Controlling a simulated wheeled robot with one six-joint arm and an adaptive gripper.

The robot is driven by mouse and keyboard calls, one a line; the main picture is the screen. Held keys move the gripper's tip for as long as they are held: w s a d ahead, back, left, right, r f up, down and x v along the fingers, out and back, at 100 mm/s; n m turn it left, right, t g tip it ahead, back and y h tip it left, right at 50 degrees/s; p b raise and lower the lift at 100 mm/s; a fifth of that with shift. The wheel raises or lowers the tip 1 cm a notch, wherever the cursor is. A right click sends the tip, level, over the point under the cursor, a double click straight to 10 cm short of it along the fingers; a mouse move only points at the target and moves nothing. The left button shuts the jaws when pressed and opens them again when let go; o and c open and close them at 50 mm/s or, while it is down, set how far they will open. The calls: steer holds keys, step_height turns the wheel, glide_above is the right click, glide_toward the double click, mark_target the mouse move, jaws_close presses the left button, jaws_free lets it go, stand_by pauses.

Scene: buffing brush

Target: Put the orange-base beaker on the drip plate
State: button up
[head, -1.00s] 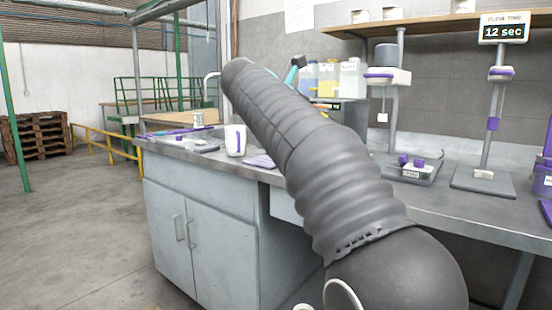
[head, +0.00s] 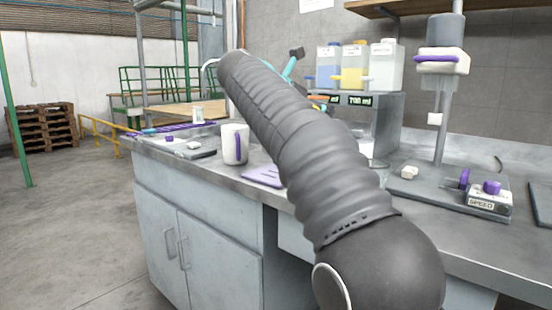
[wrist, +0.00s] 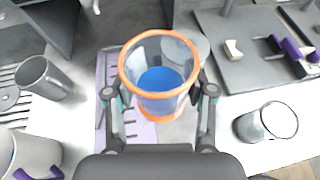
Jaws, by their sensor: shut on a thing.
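The clear beaker with an orange ring (wrist: 131,78) and blue contents is between the two fingers of my gripper (wrist: 160,98) in the wrist view. My gripper is shut on it, with a finger at each side. A lavender slotted plate (wrist: 110,65), which looks like the drip plate, lies on the bench below and behind the beaker. This plate also shows in the head view (head: 262,177), left of my arm. In the head view my arm hides most of the gripper and beaker. The height of the beaker above the plate is hard to tell.
A grey cup (wrist: 45,78) is left of the beaker and a glass vessel (wrist: 267,122) right. A white jug (head: 234,145) with a purple handle stands on the bench (head: 215,178). A stirrer stand (head: 488,197) and bottles (head: 355,65) are right of my arm.

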steer(key=a+f, duration=0.2)
steer(key=a, duration=0.1)
steer(key=a+f, duration=0.1)
steer(key=a, duration=0.2)
steer(key=a+f+b, duration=0.1)
steer(key=a+f, duration=0.1)
steer(key=a, duration=0.1)
steer(key=shift+w+f, duration=0.3)
steer(key=shift+w, duration=0.1)
steer(key=shift+a+f+b, duration=0.1)
steer(key=shift+f+b, duration=0.9)
steer(key=shift+f, duration=1.05)
steer(key=shift+f, duration=0.2)
steer(key=o, duration=1.2)
steer(key=shift+r, duration=0.15)
steer(key=shift+s+a+r, duration=0.25)
steer(key=p+v, duration=0.3)
steer(key=v, duration=0.8)
steer(key=shift+s+a, duration=0.1)
steer(key=shift+s, duration=0.05)
